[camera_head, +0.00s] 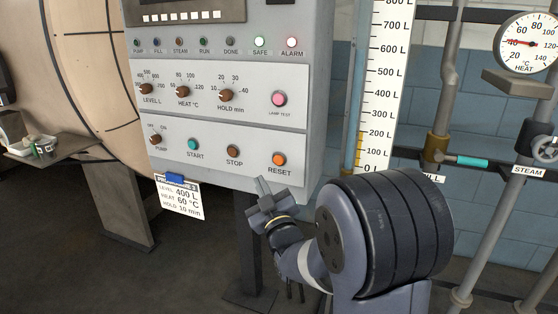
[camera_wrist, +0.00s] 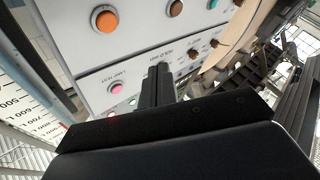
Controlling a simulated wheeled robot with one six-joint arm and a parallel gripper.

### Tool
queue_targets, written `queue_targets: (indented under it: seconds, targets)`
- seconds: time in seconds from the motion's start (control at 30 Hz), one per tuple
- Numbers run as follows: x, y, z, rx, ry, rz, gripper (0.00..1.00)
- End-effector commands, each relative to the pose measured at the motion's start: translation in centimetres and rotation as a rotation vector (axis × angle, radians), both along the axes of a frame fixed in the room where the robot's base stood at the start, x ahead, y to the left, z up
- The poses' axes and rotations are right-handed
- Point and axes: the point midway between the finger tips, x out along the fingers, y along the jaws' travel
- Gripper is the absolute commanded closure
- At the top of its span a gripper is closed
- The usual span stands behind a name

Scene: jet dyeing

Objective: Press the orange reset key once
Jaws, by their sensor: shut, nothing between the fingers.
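The orange reset key (camera_head: 279,159) is a round button at the lower right of the grey control panel (camera_head: 250,130), above the label RESET. It also shows in the wrist view (camera_wrist: 105,20), at the upper left. My gripper (camera_head: 261,182) is shut and empty. In the head view it appears just below and left of the reset key; the gap to the panel is hard to judge. In the wrist view the closed fingers (camera_wrist: 157,72) point toward the panel and appear apart from the orange key.
Stop (camera_head: 233,150) and start (camera_head: 193,144) buttons sit left of the reset key. The pink lamp test button (camera_head: 279,99) is above it. A programme card (camera_head: 182,198) hangs at the panel's lower edge. Right are a level scale (camera_head: 377,110), pipes and a heat gauge (camera_head: 529,43).

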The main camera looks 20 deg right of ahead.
Motion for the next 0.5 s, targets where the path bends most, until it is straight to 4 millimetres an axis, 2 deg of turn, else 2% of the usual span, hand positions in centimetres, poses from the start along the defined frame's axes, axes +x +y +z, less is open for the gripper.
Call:
queue_targets:
  seconds: [0.27,0.5]
  targets:
    - [0.9,-0.7,0.2,0.002,0.002,-0.003,1.00]
    - [3.6,-2.7,0.3,0.001,0.004,-0.003,1.00]
